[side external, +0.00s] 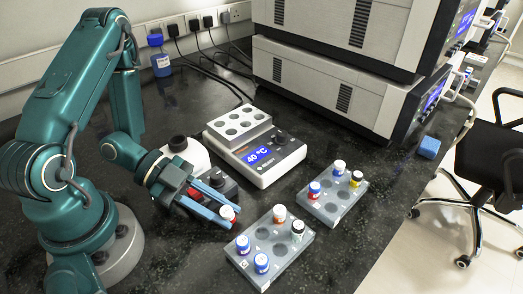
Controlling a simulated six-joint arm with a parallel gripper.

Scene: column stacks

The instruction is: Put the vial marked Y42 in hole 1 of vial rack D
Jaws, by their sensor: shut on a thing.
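My gripper (219,210), with long blue fingers, is shut on a white-capped vial with a red band (228,216). It holds the vial just left of the front grey rack (272,243); I cannot tell how high above the bench. The front rack holds several vials: two blue ones (252,254) at the left, a red one (279,213) at the back and a dark-capped white one (297,230) at the right. A second grey rack (343,207) behind it holds red-and-blue vials (314,190) and a dark-capped yellow one (356,178). Vial marks and rack letters are too small to read.
A heating block (257,160) reading 40 °C stands behind my gripper, with a white-and-dark device (188,155) beside it. Large stacked instruments (335,80) fill the back. A blue-capped bottle (160,62) stands by the wall. The dark bench (200,265) is clear at front left.

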